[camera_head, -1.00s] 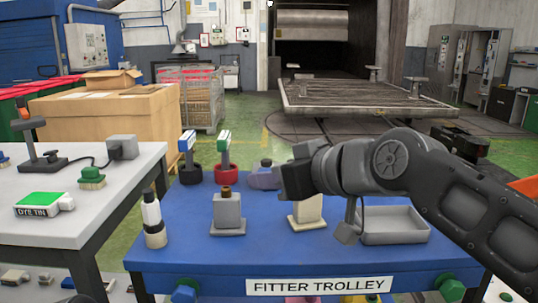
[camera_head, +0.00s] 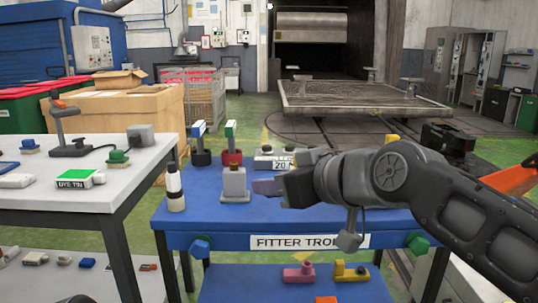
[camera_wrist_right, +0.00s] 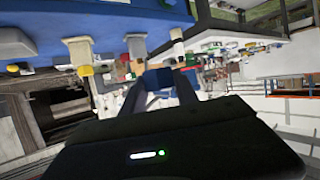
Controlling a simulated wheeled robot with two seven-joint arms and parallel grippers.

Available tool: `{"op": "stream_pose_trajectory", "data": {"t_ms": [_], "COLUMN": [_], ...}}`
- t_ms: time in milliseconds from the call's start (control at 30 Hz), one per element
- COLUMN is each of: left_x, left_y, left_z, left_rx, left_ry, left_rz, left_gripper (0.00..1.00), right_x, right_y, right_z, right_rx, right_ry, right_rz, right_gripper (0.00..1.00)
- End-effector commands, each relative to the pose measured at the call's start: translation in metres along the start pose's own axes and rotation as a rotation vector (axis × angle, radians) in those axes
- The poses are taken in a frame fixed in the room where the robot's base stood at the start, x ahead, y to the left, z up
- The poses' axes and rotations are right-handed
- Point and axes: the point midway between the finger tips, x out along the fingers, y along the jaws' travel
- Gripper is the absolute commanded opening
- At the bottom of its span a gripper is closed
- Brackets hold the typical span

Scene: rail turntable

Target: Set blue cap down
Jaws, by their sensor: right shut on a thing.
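My right gripper (camera_head: 278,187) is over the blue fitter trolley (camera_head: 205,222), just right of a grey pedestal with a brown top (camera_head: 235,184). In the right wrist view it is shut on the blue cap (camera_wrist_right: 158,78), held between its fingertips. In the head view a lavender-blue piece shows at the jaw tips; I cannot tell cap from fingers there. The wrist view shows pedestals hanging upside down in the picture, one with a yellow top (camera_wrist_right: 85,70). My left gripper is not in view.
A black-and-white bottle (camera_head: 174,188) stands at the trolley's left. A grey table (camera_head: 70,205) with several items is left. My right arm hides the trolley's right side.

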Motion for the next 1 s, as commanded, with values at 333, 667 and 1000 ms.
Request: {"op": "stream_pose_trajectory", "data": {"t_ms": [333,667,1000], "left_x": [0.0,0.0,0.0], "left_y": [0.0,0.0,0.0], "left_z": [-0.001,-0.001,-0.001], "left_rx": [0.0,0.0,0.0], "left_ry": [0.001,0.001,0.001], "left_rz": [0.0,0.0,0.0], "left_gripper": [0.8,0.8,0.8], "right_x": [0.017,0.042,0.06], "right_y": [0.032,0.082,0.117], "right_z": [0.06,0.149,0.209], "right_rx": [0.04,0.102,0.144], "right_ry": [-0.006,-0.01,-0.007], "right_rz": [0.092,0.239,0.339], "right_gripper": [0.0,0.0,0.0]}}
